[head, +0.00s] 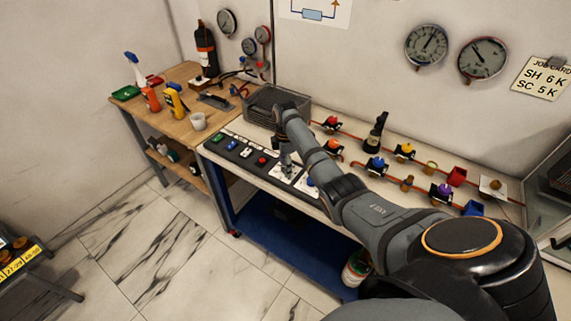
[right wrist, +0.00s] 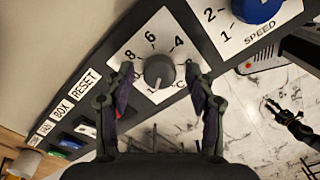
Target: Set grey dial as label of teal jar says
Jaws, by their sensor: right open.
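The grey dial (right wrist: 159,70) sits on a white plate with numbers; 8, 6 and 4 are readable around it. A pale mark shows at the knob's lower edge, but I cannot read its setting surely. My right gripper (right wrist: 159,76) is open, with one finger on each side of the dial; I cannot tell whether they touch it. In the head view my right gripper (head: 287,166) is over the panel and covers the dial. A dark jointed shape at the right wrist view's right edge looks like my left gripper (right wrist: 280,108). I cannot make out a teal jar or its label.
A blue SPEED knob (right wrist: 256,9) is close beside the dial. Several buttons line the panel (head: 240,148). A dark wire basket (head: 277,103) stands behind. Valves on red pipes fill the bench's right part. A wooden table (head: 187,76) with bottles and a cup stands left.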

